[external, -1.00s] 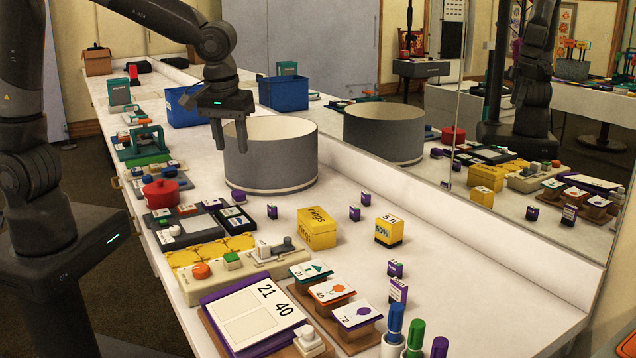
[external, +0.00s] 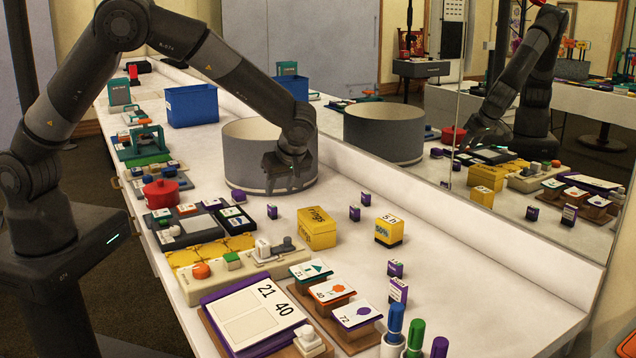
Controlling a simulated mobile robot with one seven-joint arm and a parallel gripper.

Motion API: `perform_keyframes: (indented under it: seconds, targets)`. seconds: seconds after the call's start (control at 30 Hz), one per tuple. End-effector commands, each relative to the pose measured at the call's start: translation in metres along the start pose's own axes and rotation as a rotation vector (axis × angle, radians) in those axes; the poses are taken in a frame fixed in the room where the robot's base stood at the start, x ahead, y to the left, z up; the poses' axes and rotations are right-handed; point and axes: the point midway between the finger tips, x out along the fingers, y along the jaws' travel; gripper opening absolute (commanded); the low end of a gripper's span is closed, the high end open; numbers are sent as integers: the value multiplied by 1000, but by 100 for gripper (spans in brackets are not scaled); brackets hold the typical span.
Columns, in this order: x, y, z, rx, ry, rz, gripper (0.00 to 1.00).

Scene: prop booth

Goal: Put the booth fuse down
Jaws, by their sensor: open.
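I cannot tell for sure which thing is the booth fuse. Several small purple blocks with white labels stand on the white counter: one (external: 272,211) below my gripper, two (external: 354,213) right of the yellow box, and others (external: 395,268) nearer the front right. My gripper (external: 285,183) hangs open in front of the grey round bin (external: 240,160), fingers down and covering part of its wall. I see nothing between the fingers, though they are dark and small here.
A yellow box (external: 317,232) and a yellow cube (external: 389,231) stand mid-counter. A red pot (external: 161,193), dark tray (external: 180,238) and control panels crowd the left. A blue crate (external: 192,106) stands behind. A mirror wall runs along the right. The right front counter has free room.

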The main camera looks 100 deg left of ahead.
Motion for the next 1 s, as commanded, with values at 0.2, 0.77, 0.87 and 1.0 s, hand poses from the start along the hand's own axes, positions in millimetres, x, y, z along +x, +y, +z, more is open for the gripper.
perform_keyframes:
  seconds: [0.2,0.77,0.87,1.0]
  targets:
    - [35,-1,-1,0,-1,-3,41]
    - [92,-3,-5,2,-1,-3,41]
    - [95,-3,-5,2,-2,-1,41]
    - [94,-3,-4,2,-2,0,41]
